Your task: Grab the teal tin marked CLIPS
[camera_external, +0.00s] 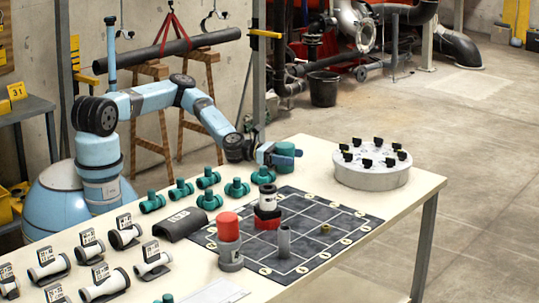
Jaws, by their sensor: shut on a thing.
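A teal tin (286,150) is at the far edge of the table, a little right of the picture's middle. My gripper (271,156) reaches in from the left and is shut on the tin's side. The tin looks upright. I cannot read its marking from here, and I cannot tell whether its base touches the tabletop. The gripper's fingers are small and partly hidden against the tin.
A dark gridded mat (318,218) lies in front, bearing a red-topped grey cylinder (229,240) and a red-and-black piece (267,207). Several teal pipe fittings (208,178) stand left of it. A round grey holder (371,170) stands right. Table between tin and holder is clear.

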